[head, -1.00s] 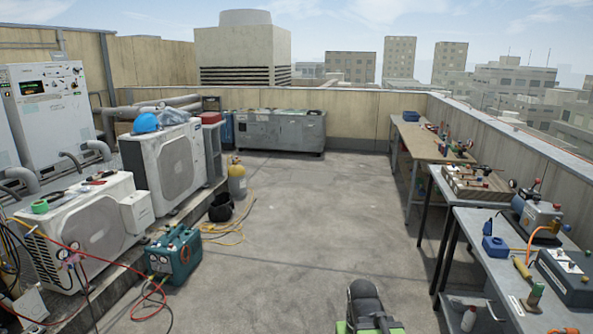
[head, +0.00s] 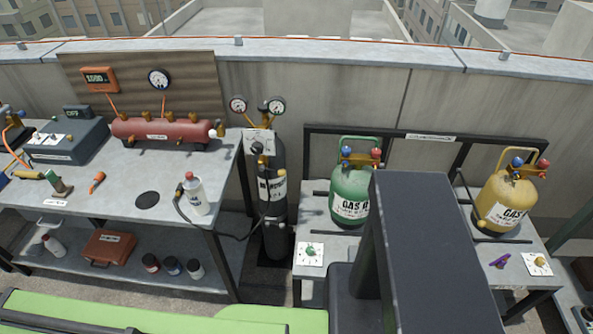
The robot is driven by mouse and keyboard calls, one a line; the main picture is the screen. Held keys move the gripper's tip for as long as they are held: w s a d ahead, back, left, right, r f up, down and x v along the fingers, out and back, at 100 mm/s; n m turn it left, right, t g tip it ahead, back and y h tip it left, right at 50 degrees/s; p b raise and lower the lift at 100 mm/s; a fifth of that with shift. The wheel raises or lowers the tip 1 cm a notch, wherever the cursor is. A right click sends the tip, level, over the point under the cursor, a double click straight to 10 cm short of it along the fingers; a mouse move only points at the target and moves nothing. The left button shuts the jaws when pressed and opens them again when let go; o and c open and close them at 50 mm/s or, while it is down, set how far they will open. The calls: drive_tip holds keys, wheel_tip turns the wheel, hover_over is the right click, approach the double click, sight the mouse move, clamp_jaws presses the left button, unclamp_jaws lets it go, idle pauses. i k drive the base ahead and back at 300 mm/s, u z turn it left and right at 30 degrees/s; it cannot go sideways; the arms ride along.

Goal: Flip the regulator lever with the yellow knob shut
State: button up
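A small yellow knob (head: 540,262) sits on a white plate at the right end of the right-hand bench, in front of a yellow gas cylinder (head: 505,203). It is too small to tell which way any lever there points. A regulator with two round gauges (head: 257,106) tops a tall black cylinder (head: 277,213) in the middle. My gripper is not in view; part of my own body covers the bench's middle.
A green gas cylinder (head: 350,193) stands on the same bench, with a green knob (head: 310,251) on a white plate in front. The left bench (head: 110,192) holds a red manifold (head: 165,132) and a white bottle (head: 196,193). A wall runs behind.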

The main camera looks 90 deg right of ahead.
sight(280, 172)
drive_tip(key=z, duration=0.6)
drive_tip(key=k, duration=0.95)
drive_tip(key=z, duration=0.5)
drive_tip(key=i, duration=0.5)
drive_tip(key=u, duration=0.05)
